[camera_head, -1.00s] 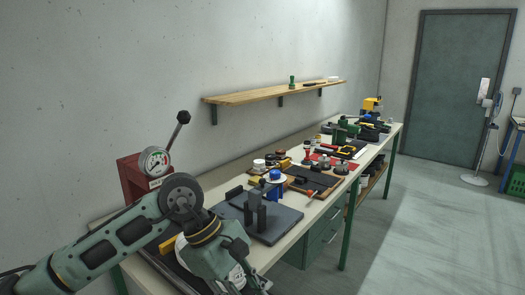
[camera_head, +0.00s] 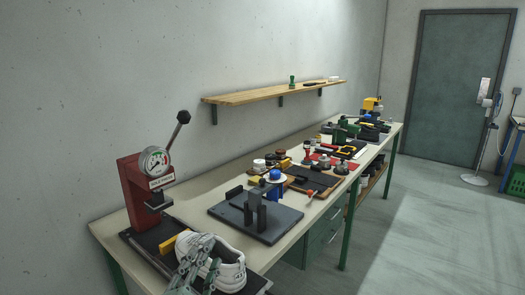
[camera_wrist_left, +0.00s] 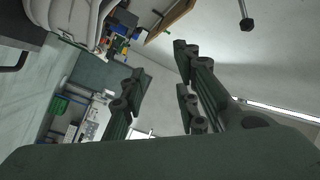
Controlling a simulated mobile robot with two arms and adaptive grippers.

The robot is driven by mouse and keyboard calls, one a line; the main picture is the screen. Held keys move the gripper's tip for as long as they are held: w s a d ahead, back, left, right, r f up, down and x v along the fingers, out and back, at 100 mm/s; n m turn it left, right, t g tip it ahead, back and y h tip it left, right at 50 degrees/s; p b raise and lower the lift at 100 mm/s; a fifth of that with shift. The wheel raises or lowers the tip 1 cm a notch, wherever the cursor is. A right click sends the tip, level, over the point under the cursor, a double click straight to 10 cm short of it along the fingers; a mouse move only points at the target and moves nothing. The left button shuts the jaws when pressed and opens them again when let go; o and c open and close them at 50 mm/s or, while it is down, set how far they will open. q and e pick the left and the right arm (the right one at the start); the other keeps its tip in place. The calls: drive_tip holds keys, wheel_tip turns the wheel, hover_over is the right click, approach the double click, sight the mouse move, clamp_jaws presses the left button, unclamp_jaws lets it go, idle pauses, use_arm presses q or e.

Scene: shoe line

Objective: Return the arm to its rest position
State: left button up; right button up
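My left gripper (camera_head: 200,268) shows at the bottom edge of the head view as grey-green pieces in front of a white shoe (camera_head: 232,272). The rest of the left arm is out of that view. In the left wrist view the left gripper (camera_wrist_left: 160,68) has its fingers spread apart with nothing between them. Part of the pale shoe (camera_wrist_left: 62,14) shows at the top left of the wrist view, apart from the fingers. My right gripper is in neither view.
A red press (camera_head: 135,192) with a gauge and raised lever stands at the table's near end. A dark plate with upright blocks (camera_head: 225,212) lies beside it. Several tools crowd the table (camera_head: 190,214) farther back. A wooden shelf (camera_head: 260,94) hangs above.

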use_arm(q)
drive_tip(key=s+a+f+n+g+y, duration=0.1)
drive_tip(key=s+a+f+n+g, duration=0.15)
drive_tip(key=f, duration=0.35)
drive_tip(key=s+a+f+n+g+y, duration=0.2)
drive_tip(key=s+a+f, duration=0.1)
drive_tip(key=f, duration=0.3)
drive_tip(key=s+a+f+n+g, duration=0.25)
drive_tip(key=s+f+g, duration=0.25)
drive_tip(key=s+f, duration=0.45)
drive_tip(key=s+a+f+n+g, duration=0.1)
drive_tip(key=s+f+n+g, duration=0.35)
drive_tip(key=s, duration=0.85)
wheel_tip(320, 180, down, 27)
drive_tip(key=s+m+g, duration=0.1)
drive_tip(key=g, duration=0.2)
drive_tip(key=s+a+f, duration=0.2)
drive_tip(key=s+f, duration=1.5)
drive_tip(key=shift+s+a+g, duration=0.25)
drive_tip(key=shift+s+g, duration=0.1)
drive_tip(key=shift+g, duration=0.05)
drive_tip(key=shift+f+m, duration=0.1)
drive_tip(key=shift+m, duration=0.15)
